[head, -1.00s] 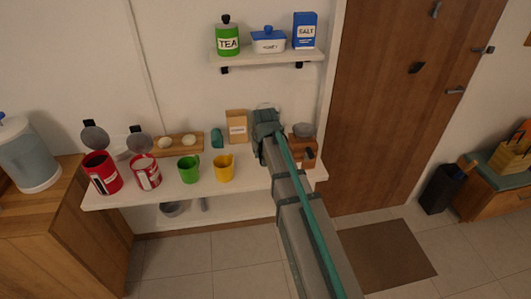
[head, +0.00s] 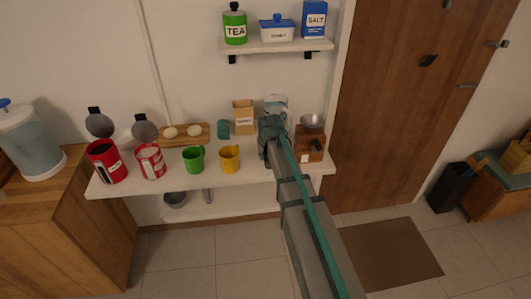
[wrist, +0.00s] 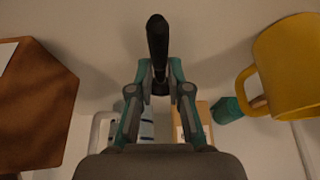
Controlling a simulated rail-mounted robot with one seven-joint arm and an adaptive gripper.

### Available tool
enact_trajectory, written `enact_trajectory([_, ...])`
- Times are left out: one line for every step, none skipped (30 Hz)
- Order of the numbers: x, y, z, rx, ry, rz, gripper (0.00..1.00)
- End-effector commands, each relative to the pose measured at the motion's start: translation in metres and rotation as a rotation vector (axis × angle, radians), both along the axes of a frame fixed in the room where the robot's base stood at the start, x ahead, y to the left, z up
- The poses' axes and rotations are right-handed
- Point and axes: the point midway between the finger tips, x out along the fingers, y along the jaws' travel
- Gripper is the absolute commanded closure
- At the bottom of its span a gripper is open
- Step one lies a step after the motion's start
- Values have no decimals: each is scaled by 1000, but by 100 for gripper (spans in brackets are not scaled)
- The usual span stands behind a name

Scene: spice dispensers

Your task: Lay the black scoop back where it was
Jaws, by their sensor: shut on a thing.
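My gripper (wrist: 160,82) is shut on the black scoop (wrist: 157,40) in the wrist view. The scoop's dark, rounded end sticks out beyond the fingertips; the rest of its shape is hard to make out. In the head view my gripper (head: 271,128) is over the right part of the white counter shelf (head: 240,176), between the yellow mug (head: 229,158) and the wooden grinder box (head: 309,146). The scoop cannot be made out there, hidden by my arm. In the wrist view the yellow mug (wrist: 288,70) is at right and the wooden box (wrist: 35,105) at left.
Two red canisters (head: 106,160) with raised lids and a green mug (head: 193,159) stand to the left. Behind are a board with two pale round things (head: 184,133), a small teal object (head: 224,128), a brown packet (head: 243,117) and a pale jug (head: 276,103).

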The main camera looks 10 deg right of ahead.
Motion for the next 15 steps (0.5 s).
enact_trajectory([0, 0, -5, 0, 0, 0, 100])
enact_trajectory([0, 0, -7, 0, 0, 0, 100])
enact_trajectory([0, 0, -8, 0, 0, 0, 100])
enact_trajectory([0, 0, -9, 0, 0, 0, 100])
enact_trajectory([0, 0, -10, 0, 0, 0, 100])
enact_trajectory([0, 0, -10, 0, -1, 0, 100])
enact_trajectory([0, 0, -10, 0, -1, 0, 100])
enact_trajectory([0, 0, -10, 0, -1, 0, 100])
enact_trajectory([0, 0, -10, 0, -1, 0, 100])
enact_trajectory([0, 0, -10, 0, -1, 0, 100])
enact_trajectory([0, 0, -10, 0, -1, 0, 100])
enact_trajectory([0, 0, -10, 0, -1, 0, 100])
enact_trajectory([0, 0, -10, 0, -1, 0, 100])
enact_trajectory([0, 0, -10, 0, -1, 0, 100])
enact_trajectory([0, 0, -10, 0, -1, 0, 100])
